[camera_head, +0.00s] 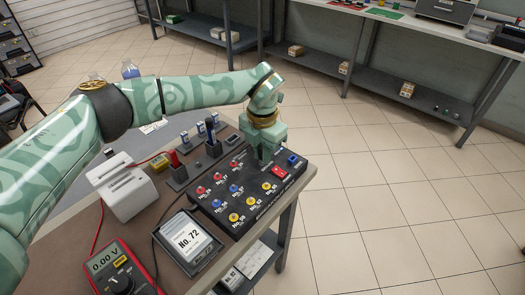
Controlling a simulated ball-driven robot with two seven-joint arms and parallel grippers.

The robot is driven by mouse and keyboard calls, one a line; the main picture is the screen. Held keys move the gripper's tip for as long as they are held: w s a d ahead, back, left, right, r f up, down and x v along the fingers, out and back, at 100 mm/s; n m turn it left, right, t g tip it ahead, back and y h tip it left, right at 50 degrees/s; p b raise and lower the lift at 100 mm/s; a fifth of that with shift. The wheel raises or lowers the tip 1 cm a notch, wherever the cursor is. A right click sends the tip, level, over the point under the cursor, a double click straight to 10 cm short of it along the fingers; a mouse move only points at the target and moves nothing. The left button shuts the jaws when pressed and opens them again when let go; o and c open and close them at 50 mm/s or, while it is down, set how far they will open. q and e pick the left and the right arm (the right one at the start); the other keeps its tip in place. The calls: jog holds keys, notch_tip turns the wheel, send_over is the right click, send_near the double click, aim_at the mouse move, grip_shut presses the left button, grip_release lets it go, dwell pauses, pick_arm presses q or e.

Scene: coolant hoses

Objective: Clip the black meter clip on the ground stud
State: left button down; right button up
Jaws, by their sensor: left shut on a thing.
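My left gripper (263,156) points down over the back part of the black panel (222,222), left of its red switch. It is shut on a small dark thing that I take to be the black meter clip; the fingers hide most of it. I cannot tell whether it touches the panel. I cannot make out the ground stud. The panel carries several red, blue and yellow studs with white labels. The multimeter (122,272) lies at the table's front left, with a red lead and a black lead. My right gripper is not in view.
A red clip (174,158) stands in a dark holder. A second holder (213,148) bears a dark blue upright piece. A white box (121,190) and a tablet reading No.72 (187,243) are on the table. The floor (390,200) at right is free.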

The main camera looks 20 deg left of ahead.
pick_arm(q)
jog(key=shift+f, duration=0.1)
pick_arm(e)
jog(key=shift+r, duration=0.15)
pick_arm(q)
jog(key=c, duration=1)
grip_release()
notch_tip(320, 180, up, 9)
jog(key=p, duration=0.6)
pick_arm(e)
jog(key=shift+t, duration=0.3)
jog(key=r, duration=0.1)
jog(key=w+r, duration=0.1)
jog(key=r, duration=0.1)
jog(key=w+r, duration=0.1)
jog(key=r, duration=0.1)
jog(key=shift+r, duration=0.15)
